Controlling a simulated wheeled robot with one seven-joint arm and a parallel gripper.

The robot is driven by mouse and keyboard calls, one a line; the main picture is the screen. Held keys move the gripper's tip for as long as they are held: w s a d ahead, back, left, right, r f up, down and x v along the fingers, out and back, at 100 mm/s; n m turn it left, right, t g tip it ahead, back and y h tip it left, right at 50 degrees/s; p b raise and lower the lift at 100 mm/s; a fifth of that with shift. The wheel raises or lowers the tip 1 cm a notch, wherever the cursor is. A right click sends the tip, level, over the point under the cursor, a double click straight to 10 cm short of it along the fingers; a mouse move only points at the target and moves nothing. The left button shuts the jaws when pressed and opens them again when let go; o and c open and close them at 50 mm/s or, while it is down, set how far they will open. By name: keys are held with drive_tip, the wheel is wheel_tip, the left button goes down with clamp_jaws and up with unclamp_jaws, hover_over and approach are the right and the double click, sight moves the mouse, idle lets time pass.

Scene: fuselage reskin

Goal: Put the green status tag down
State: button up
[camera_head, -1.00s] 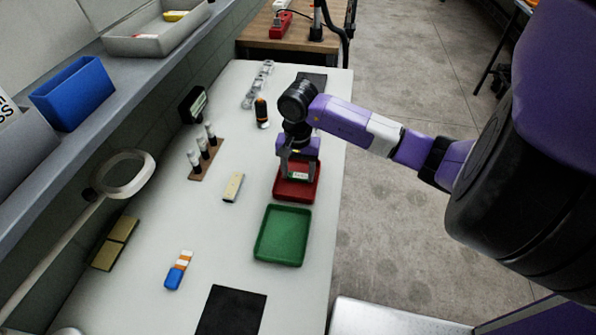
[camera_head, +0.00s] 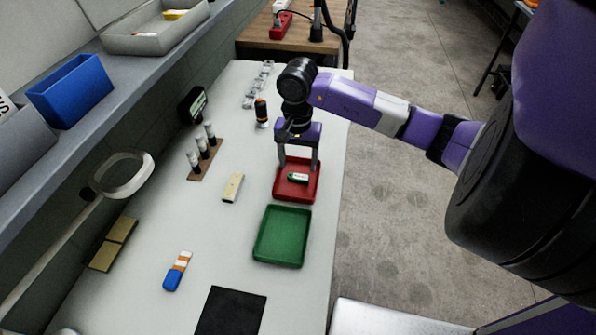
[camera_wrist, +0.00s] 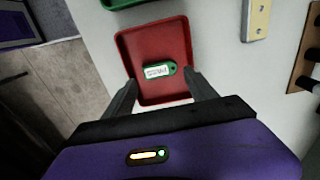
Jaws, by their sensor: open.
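The green status tag (camera_head: 298,178) has a white label and lies in the red tray (camera_head: 290,194). In the wrist view the tag (camera_wrist: 159,70) lies on the floor of the red tray (camera_wrist: 153,37). My gripper (camera_head: 298,168) is above the red tray with its fingers spread apart. In the wrist view its fingers (camera_wrist: 160,92) stand wide on either side, clear of the tag, with nothing between them.
An empty green tray (camera_head: 283,236) sits just in front of the red one. A beige block (camera_head: 233,187) lies to the left, near a rack of vials (camera_head: 206,151). A blue, white and orange item (camera_head: 177,271) and a black mat (camera_head: 231,312) lie nearer.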

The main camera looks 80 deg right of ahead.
sight(298, 177)
wheel_tip(298, 177, up, 7)
drive_tip(key=b, duration=0.1)
idle(0.7)
